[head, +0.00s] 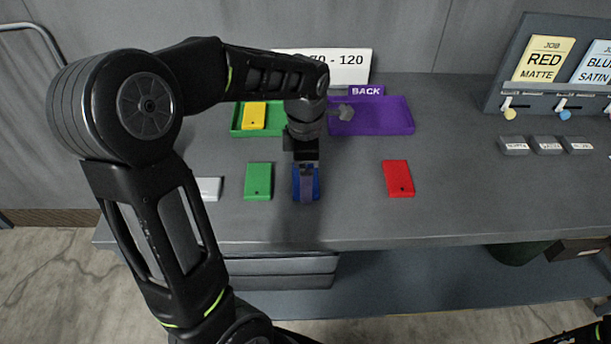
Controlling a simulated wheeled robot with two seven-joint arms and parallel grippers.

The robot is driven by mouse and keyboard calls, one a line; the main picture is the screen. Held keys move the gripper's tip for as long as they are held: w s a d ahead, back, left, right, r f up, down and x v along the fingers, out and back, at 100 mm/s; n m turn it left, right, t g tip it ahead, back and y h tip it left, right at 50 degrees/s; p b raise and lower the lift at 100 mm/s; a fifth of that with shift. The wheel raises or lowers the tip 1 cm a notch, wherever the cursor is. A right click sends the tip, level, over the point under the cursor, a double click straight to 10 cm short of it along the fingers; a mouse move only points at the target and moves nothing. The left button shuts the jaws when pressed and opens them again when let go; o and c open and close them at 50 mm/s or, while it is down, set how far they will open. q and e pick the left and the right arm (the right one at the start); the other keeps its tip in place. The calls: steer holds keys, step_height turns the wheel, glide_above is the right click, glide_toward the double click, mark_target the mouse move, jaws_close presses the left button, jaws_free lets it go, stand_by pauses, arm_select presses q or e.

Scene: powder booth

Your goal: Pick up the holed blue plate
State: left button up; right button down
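The blue plate (316,187) lies on the grey bench, between a green plate (258,181) and a red plate (398,178). My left gripper (306,182) points down right over the blue plate and covers its middle. Only the plate's side edges show clearly, and its hole is hidden. I cannot tell whether the fingers are shut on the plate or just above it. My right gripper is out of view; only a bit of my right arm shows at the bottom right corner.
A green tray (237,131) holds a yellow plate (255,116). A purple tray (398,127) marked BACK has a grey piece (346,112) at its left. A white plate (209,188) lies at left. Job cards (543,58) stand at right.

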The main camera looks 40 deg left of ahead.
arm_select(q)
step_height(320, 180, up, 10)
steer(key=shift+b, duration=0.3)
stand_by(0.9)
